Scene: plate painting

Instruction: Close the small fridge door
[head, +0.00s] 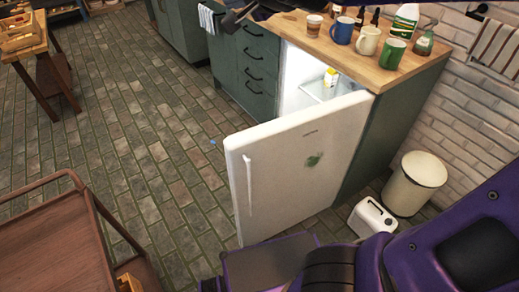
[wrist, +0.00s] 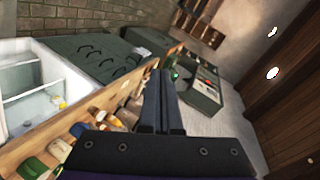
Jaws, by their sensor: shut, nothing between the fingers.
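The small fridge's white door (head: 300,160) stands wide open in the head view, swung out from the green counter unit. Its vertical handle (head: 248,185) is on the left edge of the outer face, and a green mark is on the panel. The lit fridge interior (head: 300,80) shows behind the door, with a small yellow-and-white item (head: 330,77) on a shelf. The interior also shows at the left of the wrist view (wrist: 35,88). My gripper (wrist: 161,73) is shut and empty, above the counter area and apart from the door.
Several mugs, including a blue one (head: 342,30), and bottles stand on the wooden countertop (head: 408,72). A cream bin (head: 413,182) and white jug (head: 372,216) are on the floor right of the door. A brown cart (head: 60,235) is at lower left. The brick floor between is mostly clear.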

